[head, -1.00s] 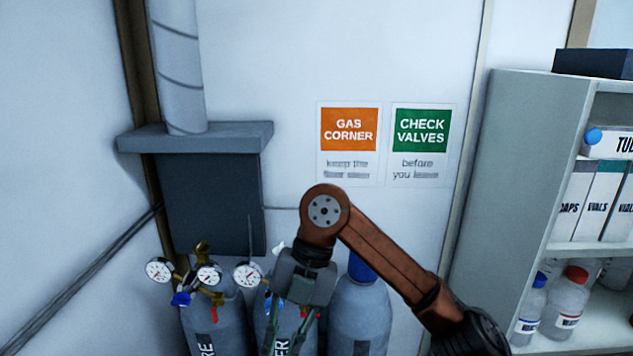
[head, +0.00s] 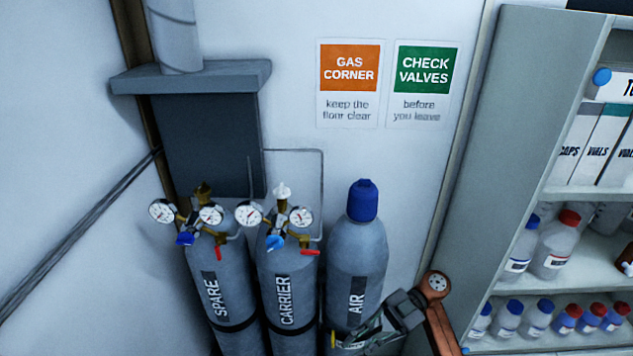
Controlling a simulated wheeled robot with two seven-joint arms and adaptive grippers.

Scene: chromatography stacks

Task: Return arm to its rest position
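My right arm comes in at the bottom right, with its brown elbow-like joint low in the head view. My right gripper (head: 352,342) points down and left in front of the lower part of the AIR cylinder (head: 357,255). Its fingers look apart with nothing seen between them, though the tips lie close to the bottom edge. Whether it touches the cylinder cannot be told. My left gripper is not in view.
The SPARE cylinder (head: 222,285) and CARRIER cylinder (head: 287,283) stand left of AIR, with gauges and valves on top. A grey shelf unit (head: 497,150) with bottles and boxes stands at the right. A dark box (head: 210,145) is on the wall at left.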

